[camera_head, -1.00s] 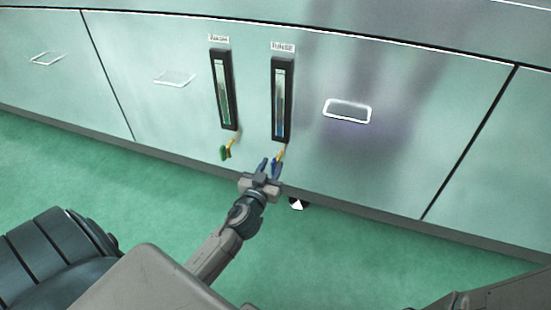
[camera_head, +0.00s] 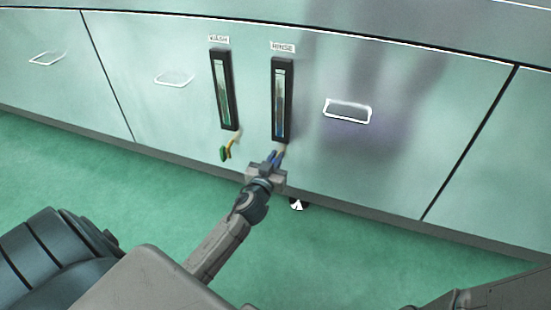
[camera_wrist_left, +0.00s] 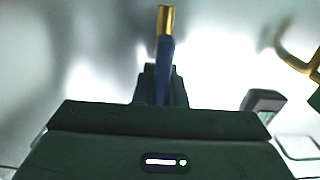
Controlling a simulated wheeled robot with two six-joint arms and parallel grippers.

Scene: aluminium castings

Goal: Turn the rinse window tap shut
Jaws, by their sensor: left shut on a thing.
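The rinse window (camera_head: 282,98) is a tall dark-framed sight glass under a label reading RINSE. Its tap has a blue lever (camera_head: 278,157) just below the frame. My left gripper (camera_head: 273,161) is at this lever with its fingers shut on it; the jaws hide part of it. In the left wrist view the blue lever (camera_wrist_left: 165,62) with its brass end (camera_wrist_left: 165,20) rises from between the fingers. How far the tap is turned is hard to tell. My right gripper is not in view.
The wash window (camera_head: 223,90) stands left of the rinse window. Its tap with a green lever (camera_head: 225,152) is close to my left gripper's left side. A drawer handle (camera_head: 348,111) is to the right on the cabinet front.

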